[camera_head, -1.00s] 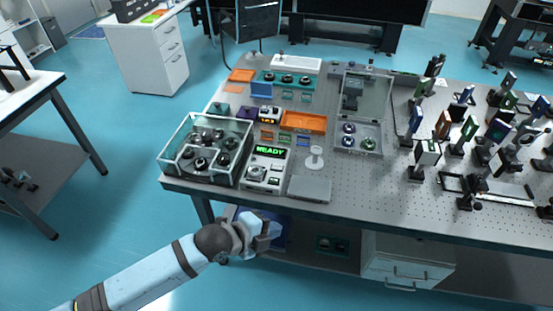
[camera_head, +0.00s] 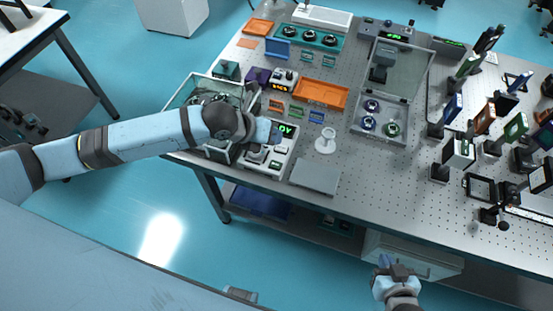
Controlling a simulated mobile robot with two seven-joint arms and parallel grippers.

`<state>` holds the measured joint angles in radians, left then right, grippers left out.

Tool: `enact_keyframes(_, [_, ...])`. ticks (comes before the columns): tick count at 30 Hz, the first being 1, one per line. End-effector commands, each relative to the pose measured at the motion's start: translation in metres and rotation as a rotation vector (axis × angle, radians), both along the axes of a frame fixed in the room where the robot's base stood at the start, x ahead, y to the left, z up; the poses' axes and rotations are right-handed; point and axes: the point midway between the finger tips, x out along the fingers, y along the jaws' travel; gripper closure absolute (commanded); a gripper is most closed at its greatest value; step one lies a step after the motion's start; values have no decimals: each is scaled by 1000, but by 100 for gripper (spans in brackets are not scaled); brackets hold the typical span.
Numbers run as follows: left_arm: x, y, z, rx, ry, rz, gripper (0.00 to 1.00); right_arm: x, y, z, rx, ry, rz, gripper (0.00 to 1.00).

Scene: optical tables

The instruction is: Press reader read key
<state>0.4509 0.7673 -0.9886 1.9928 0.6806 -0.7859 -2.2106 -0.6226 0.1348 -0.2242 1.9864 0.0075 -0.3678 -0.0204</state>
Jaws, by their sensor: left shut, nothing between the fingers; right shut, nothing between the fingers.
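The reader (camera_head: 283,158) is a pale grey box with a green lit display (camera_head: 286,130) near the front left of the optical table. My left arm reaches over from the left, and its gripper (camera_head: 262,143) is shut above the reader. The gripper hides the left part of the display and some of the reader's top. I cannot tell whether the fingertips touch a key. My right gripper (camera_head: 384,262) is shut and empty, low in front of the table by the drawer unit.
A clear-walled box (camera_head: 181,97) stands left of the reader, partly behind my arm. A flat grey plate (camera_head: 315,176) and a white stand (camera_head: 326,141) are to its right. An orange tray (camera_head: 321,93) lies behind. Optics mounts crowd the table's right side.

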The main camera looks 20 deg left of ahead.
Motion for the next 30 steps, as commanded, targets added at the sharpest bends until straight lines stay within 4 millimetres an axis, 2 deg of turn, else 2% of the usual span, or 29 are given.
enact_keyframes(5, [0, 0, -1, -2, 0, 1, 100, -1, 0, -2, 1, 2, 0, 100])
enact_keyframes(11, [0, 0, -13, -2, 1, 2, 100, 1, 1, -11, 3, -1, 1, 100])
enact_keyframes(23, [0, -1, -68, -3, 1, 2, 100, 3, 9, -54, 13, -3, 14, 100])
enact_keyframes(30, [1, 0, -87, -1, -1, 2, 100, 3, 6, -65, 8, -2, 13, 100])
